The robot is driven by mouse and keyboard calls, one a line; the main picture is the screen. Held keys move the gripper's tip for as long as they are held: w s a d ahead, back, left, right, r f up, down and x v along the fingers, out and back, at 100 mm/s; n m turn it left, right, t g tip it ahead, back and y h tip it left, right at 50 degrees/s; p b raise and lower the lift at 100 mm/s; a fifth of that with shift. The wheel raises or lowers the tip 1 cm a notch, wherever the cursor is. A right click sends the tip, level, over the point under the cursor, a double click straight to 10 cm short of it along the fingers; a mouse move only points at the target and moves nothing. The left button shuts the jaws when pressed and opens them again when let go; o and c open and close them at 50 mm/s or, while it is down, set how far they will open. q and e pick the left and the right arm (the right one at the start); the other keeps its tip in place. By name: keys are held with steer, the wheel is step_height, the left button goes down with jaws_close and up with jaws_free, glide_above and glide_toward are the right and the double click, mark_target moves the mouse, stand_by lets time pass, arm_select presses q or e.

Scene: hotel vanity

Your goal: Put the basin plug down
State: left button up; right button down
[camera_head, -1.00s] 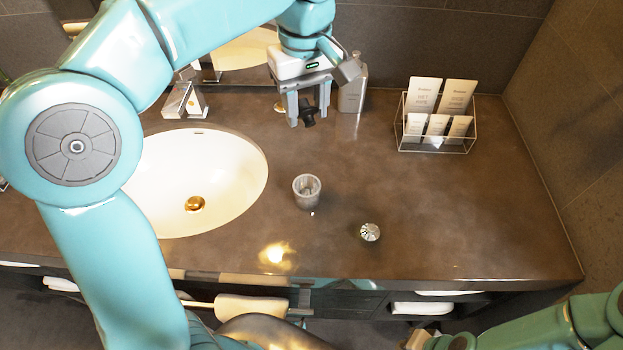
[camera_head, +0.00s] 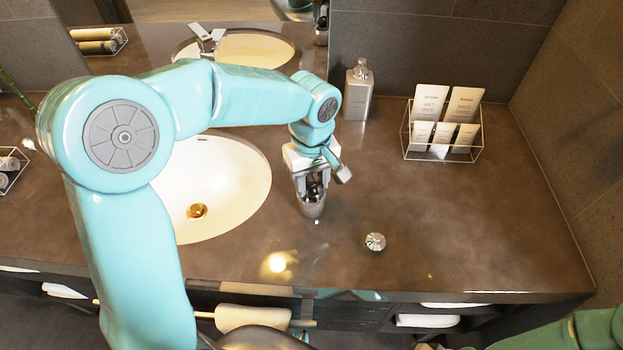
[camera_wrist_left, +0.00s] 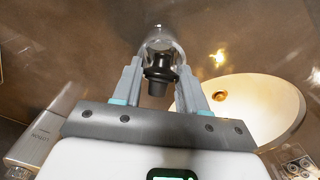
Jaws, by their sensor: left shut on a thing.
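The basin plug (camera_wrist_left: 158,68) is a small black stopper with a wide flange. My left gripper (camera_wrist_left: 160,84) is shut on it, with a finger on each side. In the head view my left gripper (camera_head: 313,190) is at the clear tumbler (camera_head: 312,208), right of the basin. In the left wrist view the tumbler (camera_wrist_left: 160,36) lies just beyond the plug, in line with it. I cannot tell whether the plug is inside its mouth or just above it. My right gripper is out of view; only part of that arm shows at bottom right.
The white basin (camera_head: 240,190) with its gold drain (camera_head: 197,210) is to the left. A small silver knob (camera_head: 375,241) lies right of the tumbler. A soap dispenser (camera_head: 358,92) and a wire rack of cards (camera_head: 441,130) stand behind. The counter's right side is clear.

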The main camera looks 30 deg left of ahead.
arm_select(q)
steer(key=shift+s+f, duration=0.1)
steer(key=shift+f+b, duration=0.5)
steer(key=shift+b, duration=0.1)
steer(key=shift+r, duration=0.1)
steer(key=o, duration=1.1)
steer(key=shift+o, duration=0.2)
